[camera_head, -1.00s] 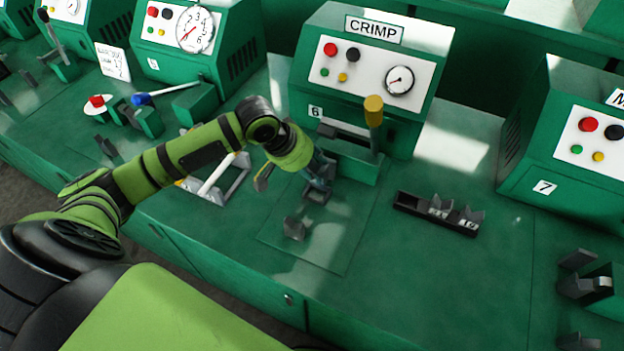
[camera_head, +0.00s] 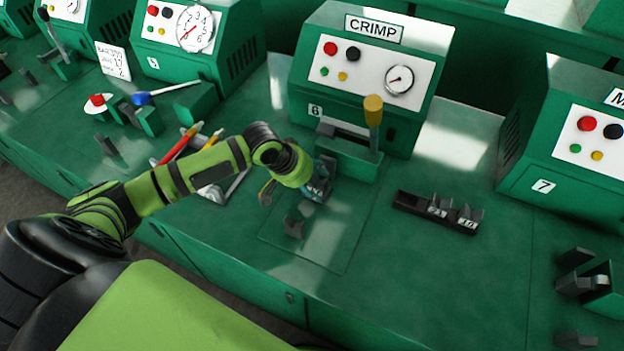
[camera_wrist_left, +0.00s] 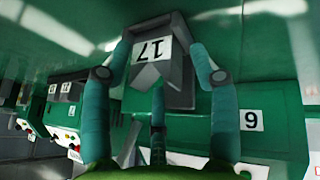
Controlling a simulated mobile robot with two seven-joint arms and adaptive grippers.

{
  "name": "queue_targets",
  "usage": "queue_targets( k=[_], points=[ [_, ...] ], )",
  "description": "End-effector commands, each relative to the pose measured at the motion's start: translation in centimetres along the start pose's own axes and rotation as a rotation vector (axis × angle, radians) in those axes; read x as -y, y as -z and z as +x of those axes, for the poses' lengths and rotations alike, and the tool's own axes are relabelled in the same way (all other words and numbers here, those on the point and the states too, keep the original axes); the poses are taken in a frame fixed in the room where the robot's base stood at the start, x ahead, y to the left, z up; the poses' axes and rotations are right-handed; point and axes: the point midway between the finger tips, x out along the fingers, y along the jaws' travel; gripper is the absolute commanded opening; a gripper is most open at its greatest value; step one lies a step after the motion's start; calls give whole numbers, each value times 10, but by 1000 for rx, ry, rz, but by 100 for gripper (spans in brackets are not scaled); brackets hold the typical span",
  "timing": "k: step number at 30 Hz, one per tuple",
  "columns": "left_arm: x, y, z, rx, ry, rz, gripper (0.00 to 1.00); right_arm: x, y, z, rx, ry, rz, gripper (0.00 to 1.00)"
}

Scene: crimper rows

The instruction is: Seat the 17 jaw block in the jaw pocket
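The 17 jaw block (camera_wrist_left: 172,72) is a grey block with a white label and a notch, seen between my finger tips in the left wrist view. My left gripper (camera_head: 318,188) is shut on it, with teal fingers on both sides, low in front of the station 6 crimper (camera_head: 365,70). The gripper mostly hides the block in the head view. The crimper's green lower housing (camera_head: 352,168) stands just behind the gripper. The jaw pocket is not clearly visible, and I cannot tell whether the block touches it. My right gripper is out of view.
A small dark block (camera_head: 294,228) stands on the marked panel in front of the gripper. A yellow-topped lever (camera_head: 373,112) rises beside it. A dark rack (camera_head: 410,203) with labelled blocks lies to the right. Pens (camera_head: 180,146) lie left, behind my arm.

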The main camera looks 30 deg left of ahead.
Motion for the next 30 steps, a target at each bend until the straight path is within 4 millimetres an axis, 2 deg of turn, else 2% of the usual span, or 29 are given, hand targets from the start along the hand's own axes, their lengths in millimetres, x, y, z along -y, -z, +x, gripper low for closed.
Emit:
queue_targets(
  k=[11,14,24,30],
  points=[
    [0,1,-5,-1,0,1,64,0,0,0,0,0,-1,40],
    [0,2,-18,-2,2,2,64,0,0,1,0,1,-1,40],
    [1,1,-89,-2,3,3,64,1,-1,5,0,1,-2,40],
    [0,1,-115,1,1,-1,64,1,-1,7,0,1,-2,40]
  ],
)
